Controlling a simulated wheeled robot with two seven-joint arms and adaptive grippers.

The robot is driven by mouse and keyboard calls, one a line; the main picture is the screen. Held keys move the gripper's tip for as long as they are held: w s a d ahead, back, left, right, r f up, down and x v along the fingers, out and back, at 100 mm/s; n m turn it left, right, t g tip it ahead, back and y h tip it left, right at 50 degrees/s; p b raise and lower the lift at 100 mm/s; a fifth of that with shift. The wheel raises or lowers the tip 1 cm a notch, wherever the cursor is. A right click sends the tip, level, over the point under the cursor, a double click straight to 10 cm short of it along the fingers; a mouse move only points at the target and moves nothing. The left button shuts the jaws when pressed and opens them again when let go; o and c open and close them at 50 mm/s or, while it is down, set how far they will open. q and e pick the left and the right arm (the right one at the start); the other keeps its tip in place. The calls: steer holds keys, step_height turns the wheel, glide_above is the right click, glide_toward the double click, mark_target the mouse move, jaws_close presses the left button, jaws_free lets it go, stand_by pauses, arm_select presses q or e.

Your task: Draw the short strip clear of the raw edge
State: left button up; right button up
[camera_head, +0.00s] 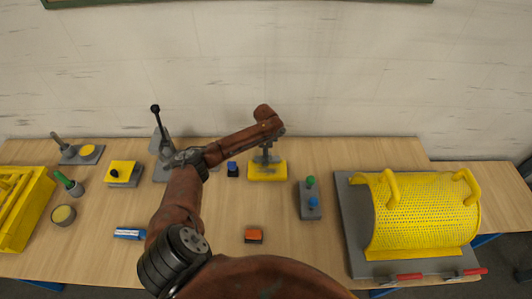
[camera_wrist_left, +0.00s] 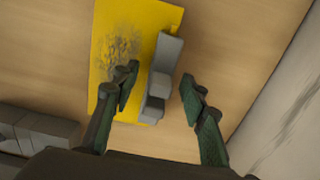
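A yellow plate (camera_head: 267,173) lies on the bench near the back, under my left gripper (camera_head: 267,153). In the left wrist view, the yellow plate (camera_wrist_left: 110,40) has a dark branching mark on its face. A grey stepped piece (camera_wrist_left: 163,70) stands along one side of it. My left gripper (camera_wrist_left: 159,84) is open, with one finger on either side of the grey piece and a visible gap to the right finger. Contact with the left finger cannot be told. No piece is clearly recognisable as the short strip or the raw edge. My right gripper is not in view.
A yellow mesh drum guard (camera_head: 425,215) fills the right. A grey block with green and blue knobs (camera_head: 309,203) stands right of the plate. A dark blue block (camera_head: 233,170), an orange block (camera_head: 253,236) and a lever stand (camera_head: 160,143) are nearby. Front-centre bench is fairly clear.

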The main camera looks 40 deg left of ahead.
arm_select(q)
steer(key=shift+f, duration=0.3)
steer(key=shift+c, duration=0.5)
jaws_close()
